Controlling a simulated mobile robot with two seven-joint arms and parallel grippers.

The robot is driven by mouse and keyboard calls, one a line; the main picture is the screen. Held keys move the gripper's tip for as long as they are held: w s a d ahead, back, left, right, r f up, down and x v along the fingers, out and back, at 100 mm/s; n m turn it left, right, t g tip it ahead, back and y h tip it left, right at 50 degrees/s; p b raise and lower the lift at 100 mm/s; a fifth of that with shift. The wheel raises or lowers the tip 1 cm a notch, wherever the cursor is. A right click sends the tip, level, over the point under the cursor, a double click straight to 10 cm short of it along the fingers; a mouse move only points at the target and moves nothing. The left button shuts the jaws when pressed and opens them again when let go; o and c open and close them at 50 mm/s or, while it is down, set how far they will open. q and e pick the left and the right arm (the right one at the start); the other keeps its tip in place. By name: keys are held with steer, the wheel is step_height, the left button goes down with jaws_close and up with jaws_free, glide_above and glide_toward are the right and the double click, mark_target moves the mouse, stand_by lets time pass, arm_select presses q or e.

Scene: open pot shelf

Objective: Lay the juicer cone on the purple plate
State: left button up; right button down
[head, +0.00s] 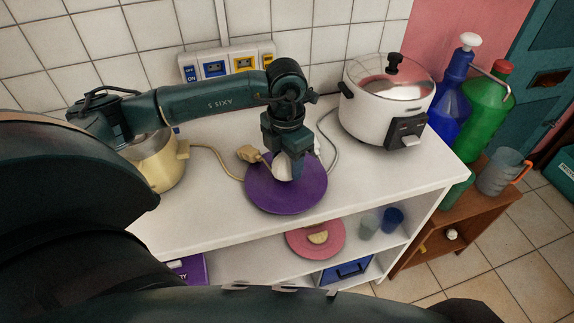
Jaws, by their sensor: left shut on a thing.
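The juicer cone (282,168), a small whitish piece, is partly hidden between the fingers of my left gripper (287,163). The gripper points down and is shut on the cone. The purple plate (285,202) lies on the white shelf top, directly below the gripper. The cone appears over the plate's upper middle part; I cannot tell whether it touches the plate. My right gripper is not in view.
A white rice cooker (382,110) stands right of the plate and a cream pot (155,168) left. A beige plug (249,153) lies at the plate's edge. Blue (452,98) and green (484,112) bottles stand far right. A pink plate (300,245) sits on the lower shelf.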

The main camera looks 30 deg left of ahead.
arm_select(q)
step_height(320, 180, down, 2)
steer(key=shift+f, duration=0.35)
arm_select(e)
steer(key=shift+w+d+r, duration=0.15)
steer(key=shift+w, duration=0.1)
arm_select(q)
steer(key=shift+f, duration=0.15)
steer(key=o, duration=1)
steer(key=shift+c, duration=0.2)
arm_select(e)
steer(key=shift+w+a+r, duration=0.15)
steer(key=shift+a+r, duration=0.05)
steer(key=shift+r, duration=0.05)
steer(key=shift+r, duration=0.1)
arm_select(q)
steer(key=shift+r, duration=0.4)
step_height(320, 180, up, 12)
steer(key=shift+f+b, duration=0.15)
steer(key=shift+b, duration=0.5)
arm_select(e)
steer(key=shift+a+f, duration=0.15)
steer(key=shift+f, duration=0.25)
